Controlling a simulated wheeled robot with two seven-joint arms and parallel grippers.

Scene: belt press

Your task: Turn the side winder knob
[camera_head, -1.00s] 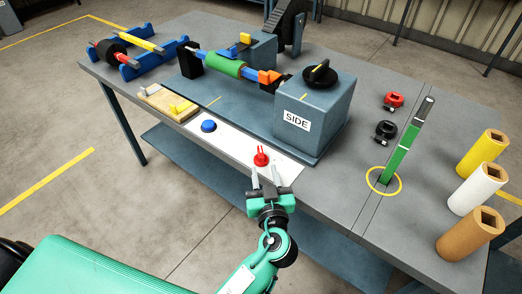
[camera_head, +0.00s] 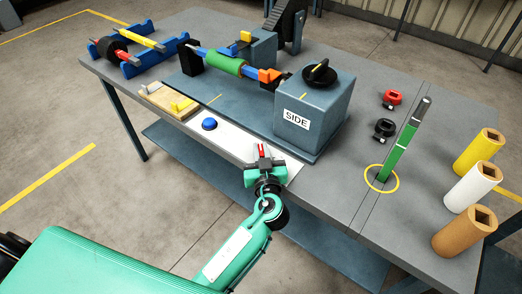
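My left gripper (camera_head: 263,151) is far from the knob, in front of the box at the table's front edge. Its fingers stand at either side of a small red part (camera_head: 262,147) on the white strip. I cannot tell whether they touch it. My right gripper is not in view.
A blue button (camera_head: 209,124) is on the white strip, left of my gripper. A green roller (camera_head: 227,67) lies beside the box. A tall green gauge (camera_head: 404,142) stands in a yellow ring to the right. Yellow, white and brown tubes stand at the right edge.

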